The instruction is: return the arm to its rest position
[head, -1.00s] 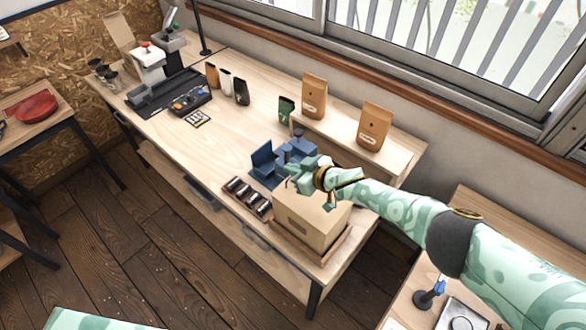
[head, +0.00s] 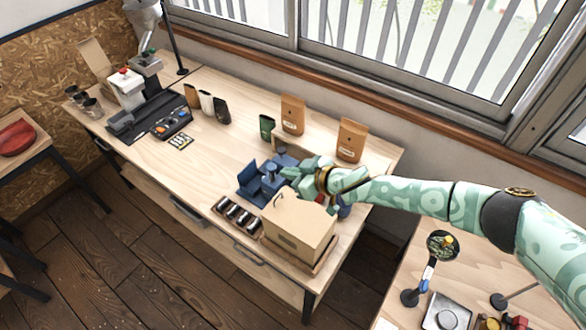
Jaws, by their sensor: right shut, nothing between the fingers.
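My right arm reaches in from the right of the head view, pale green with darker patches. My right gripper (head: 289,174) is shut and empty. It hovers over the blue device (head: 262,181) and near the back of the cardboard box (head: 297,232) on the wooden workbench (head: 150,163). The forearm hides part of the bench's right end. My left gripper is not in view.
Two tan paper bags (head: 292,115) (head: 350,140) stand behind the arm, with a dark green pouch (head: 267,127) left of them. A dark tray of canisters (head: 237,216) lies left of the box. A second table (head: 460,268) stands at lower right. The bench's middle is clear.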

